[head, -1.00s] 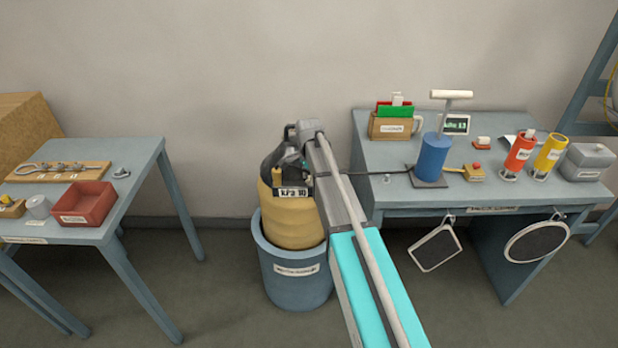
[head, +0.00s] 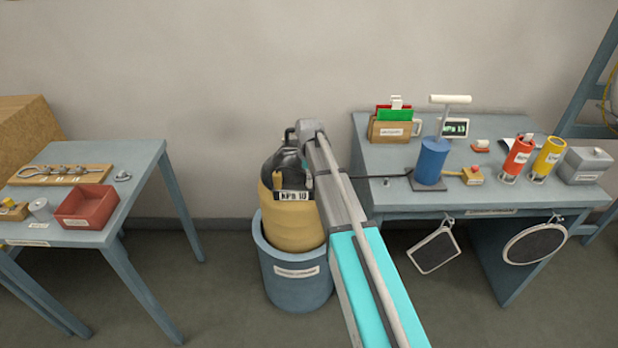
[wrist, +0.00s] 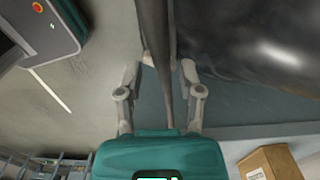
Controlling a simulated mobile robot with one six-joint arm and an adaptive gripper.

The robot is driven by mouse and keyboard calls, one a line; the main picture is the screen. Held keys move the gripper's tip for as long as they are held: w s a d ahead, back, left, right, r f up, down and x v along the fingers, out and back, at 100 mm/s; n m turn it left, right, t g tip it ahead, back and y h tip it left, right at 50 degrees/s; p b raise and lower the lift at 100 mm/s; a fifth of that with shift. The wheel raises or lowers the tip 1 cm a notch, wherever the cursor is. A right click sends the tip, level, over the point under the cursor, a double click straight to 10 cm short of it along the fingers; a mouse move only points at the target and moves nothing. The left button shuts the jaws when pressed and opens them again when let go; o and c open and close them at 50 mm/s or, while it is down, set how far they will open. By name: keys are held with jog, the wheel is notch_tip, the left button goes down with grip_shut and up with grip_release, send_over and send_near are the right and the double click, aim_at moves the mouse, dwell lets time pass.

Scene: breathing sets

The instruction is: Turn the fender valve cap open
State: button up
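The fender (head: 285,215) is a tan bag-like body with a black top, seated in a blue-grey tub (head: 293,285). A label reading roughly "kPa 10" is on its front. Its glossy black surface fills the upper right of the wrist view (wrist: 255,45). I cannot make out the valve cap; my arm covers the fender's right side in the head view. My gripper (wrist: 164,62) has its fingers apart beside the fender, with a dark hose or rod (wrist: 165,95) running between them. Whether the fingertips touch it is unclear. In the head view my gripper is hidden behind my arm.
A right table (head: 400,190) holds a blue hand pump (head: 432,160), red and yellow cylinders and a grey box. A dark hose runs from the pump toward the fender. A left table (head: 140,165) holds a red tray (head: 87,206) and a wooden board.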

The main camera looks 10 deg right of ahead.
jog(key=shift+r+p, duration=5.95)
jog(key=shift+r, duration=0.3)
jog(key=s+f+n+b, duration=0.4)
jog(key=s+n, duration=0.6)
jog(key=s, duration=0.3)
jog(key=s+a+f+n+b, duration=0.1)
jog(key=s+f+n+b, duration=0.4)
jog(key=s+n, duration=0.5)
jog(key=shift+s+f, duration=0.2)
jog(key=shift+s, duration=1.5)
jog(key=shift+w, duration=0.1)
jog(key=w+r+m+p, duration=0.4)
jog(key=w, duration=0.9)
jog(key=w+d+r+m+p, duration=0.1)
jog(key=w+r+m+p, duration=0.2)
jog(key=w, duration=1)
notch_tip(320, 180, up, 2)
jog(key=shift+r+m+p, duration=0.1)
jog(key=shift+m+p, duration=0.3)
jog(key=shift+p, duration=0.45)
jog(key=shift+w, duration=0.1)
notch_tip(320, 180, down, 14)
jog(key=b, duration=1.3)
jog(key=shift+b, duration=0.4)
